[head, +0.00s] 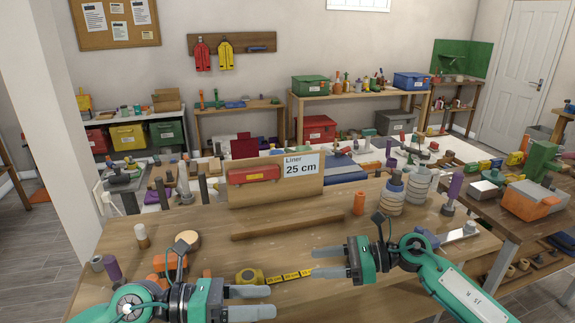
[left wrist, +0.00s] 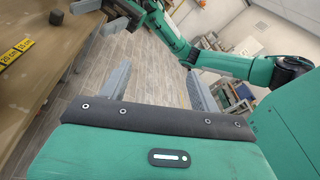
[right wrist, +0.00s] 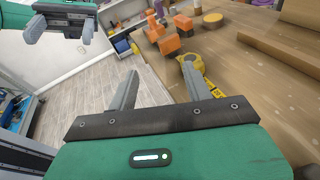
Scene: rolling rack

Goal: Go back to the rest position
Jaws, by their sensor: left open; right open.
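My left gripper (head: 272,302) is open and empty over the front of the wooden workbench (head: 330,285), pointing right in the head view. Its two fingers are spread apart in the left wrist view (left wrist: 152,88). My right gripper (head: 328,262) is open and empty above the bench, pointing left toward the left gripper. Its spread fingers also show in the right wrist view (right wrist: 160,90). A yellow tape measure (head: 249,278) lies between and behind the grippers, with its marked strip (head: 290,275) drawn out to the right. Neither gripper visibly holds anything.
A wooden strip (head: 285,223) lies behind the grippers. A round wooden piece (head: 188,240) and an orange block (head: 172,263) are near the left arm. Ringed cylinders (head: 391,195) stand at right.

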